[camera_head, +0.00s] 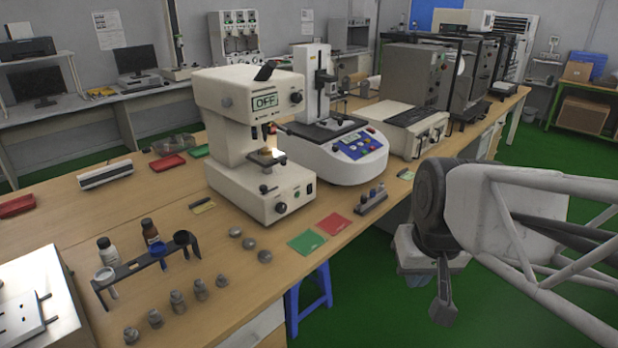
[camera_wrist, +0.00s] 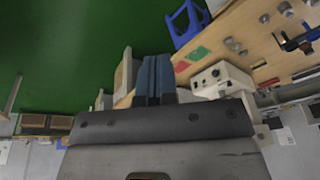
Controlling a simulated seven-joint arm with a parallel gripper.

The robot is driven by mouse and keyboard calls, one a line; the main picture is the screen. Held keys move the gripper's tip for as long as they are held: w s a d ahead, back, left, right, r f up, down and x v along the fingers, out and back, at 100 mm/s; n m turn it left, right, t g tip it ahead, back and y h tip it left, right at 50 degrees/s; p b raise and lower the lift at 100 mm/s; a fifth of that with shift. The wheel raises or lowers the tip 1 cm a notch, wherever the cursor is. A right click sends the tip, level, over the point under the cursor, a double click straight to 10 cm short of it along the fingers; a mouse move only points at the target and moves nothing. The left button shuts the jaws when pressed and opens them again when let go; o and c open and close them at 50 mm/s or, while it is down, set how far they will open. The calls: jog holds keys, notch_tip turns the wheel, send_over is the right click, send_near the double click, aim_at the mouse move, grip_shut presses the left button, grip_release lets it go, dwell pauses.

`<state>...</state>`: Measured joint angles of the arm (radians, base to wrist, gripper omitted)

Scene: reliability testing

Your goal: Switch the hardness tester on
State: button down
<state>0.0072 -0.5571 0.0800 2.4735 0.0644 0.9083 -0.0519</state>
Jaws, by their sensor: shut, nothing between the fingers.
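The hardness tester (camera_head: 250,132) is a cream machine on the bench, left of centre in the head view. Its small screen reads OFF (camera_head: 264,101). Its base front carries a black knob (camera_head: 281,207) and a small green control (camera_head: 297,194). The tester's base also shows in the wrist view (camera_wrist: 222,76), right of my fingers. My gripper (camera_head: 443,312) hangs beyond the bench's front edge, to the right of the tester and well apart from it. Its fingers (camera_wrist: 154,62) are shut and empty.
A white machine with a blue panel (camera_head: 358,145) stands right of the tester. Green (camera_head: 306,242) and red (camera_head: 334,223) mats and a small rack (camera_head: 371,200) lie in front. Weights (camera_head: 178,302) and a bottle rack (camera_head: 146,262) stand left. A blue stool (camera_head: 311,298) is below.

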aim_at(310, 189)
jog(key=w+a+f+n+t+y, duration=0.1)
jog(key=w+a+f+y, duration=0.15)
jog(key=w, duration=1.55)
jog(key=w+a+f+y, duration=0.1)
jog(key=w+a+f, duration=0.2)
jog(key=w, duration=1.5)
jog(key=w+f, duration=0.8)
jog(key=w, duration=0.1)
jog(key=w+f+t, duration=0.1)
jog(key=w+f, duration=0.8)
jog(key=w, duration=0.1)
jog(key=w+a+f+t, duration=0.1)
jog(key=w+f, duration=0.7)
jog(key=w, duration=0.1)
jog(key=shift+w+f+m+y, duration=0.15)
jog(key=shift+w+m+y, duration=0.05)
jog(key=shift+m+y, duration=0.1)
jog(key=shift+a, duration=0.1)
jog(key=shift+w+a+f, duration=0.15)
jog(key=shift+w+a, duration=0.85)
jog(key=shift+w, duration=0.05)
jog(key=shift+w+a+f, duration=0.2)
jog(key=shift+w+a, duration=0.8)
jog(key=shift+w+a+f, duration=0.15)
jog(key=shift+w+a, duration=0.85)
jog(key=shift+w, duration=0.05)
jog(key=shift+w+a, duration=0.3)
